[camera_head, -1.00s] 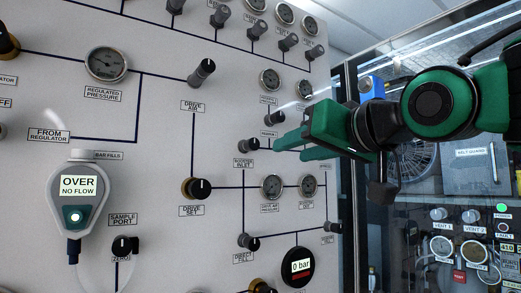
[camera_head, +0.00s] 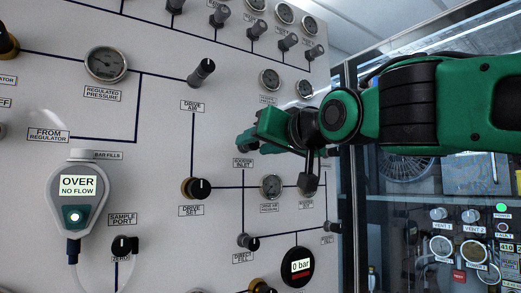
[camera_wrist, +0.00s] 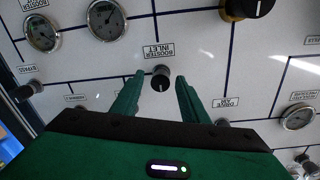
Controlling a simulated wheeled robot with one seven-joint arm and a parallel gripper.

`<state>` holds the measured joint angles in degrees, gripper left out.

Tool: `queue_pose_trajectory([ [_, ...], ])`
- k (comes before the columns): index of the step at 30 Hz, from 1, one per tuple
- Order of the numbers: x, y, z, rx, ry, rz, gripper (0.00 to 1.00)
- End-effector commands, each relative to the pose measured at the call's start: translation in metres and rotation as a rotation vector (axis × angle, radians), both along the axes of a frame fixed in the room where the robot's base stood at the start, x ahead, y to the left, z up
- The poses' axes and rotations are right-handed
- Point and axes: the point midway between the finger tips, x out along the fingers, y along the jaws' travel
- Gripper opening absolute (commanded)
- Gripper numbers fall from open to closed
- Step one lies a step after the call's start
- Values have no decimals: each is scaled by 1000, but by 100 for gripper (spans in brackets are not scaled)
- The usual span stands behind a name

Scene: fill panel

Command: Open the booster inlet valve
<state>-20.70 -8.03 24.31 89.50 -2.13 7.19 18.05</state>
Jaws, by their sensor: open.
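The booster inlet valve is a small dark knob (camera_wrist: 161,78) with a white mark, beside its BOOSTER INLET label (camera_wrist: 158,51), which reads upside down in the wrist view. My gripper (camera_wrist: 160,84) is open, with one green finger on each side of the knob in that view. I cannot tell whether the fingertips reach around the knob or stop short of it; no contact is clear. In the head view my gripper (camera_head: 245,140) is at the panel just above the booster inlet label (camera_head: 243,163) and hides the knob.
The drive set knob (camera_head: 196,188), drive air knob (camera_head: 202,72) and direct fill knob (camera_head: 248,242) are nearby on the panel (camera_head: 160,170).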

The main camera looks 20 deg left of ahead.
Motion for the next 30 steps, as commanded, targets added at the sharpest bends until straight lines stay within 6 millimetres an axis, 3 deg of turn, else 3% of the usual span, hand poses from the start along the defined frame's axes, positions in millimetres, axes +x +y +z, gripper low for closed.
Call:
queue_pose_trajectory([
  [11, 3, 3, 0, 0, 0, 0, 40],
  [16, 3, 3, 0, 0, 0, 0, 0],
  [18, 4, -4, 0, 0, -1, -4, 0],
  [30, 4, 2, 0, -58, -67, -3, 0],
])
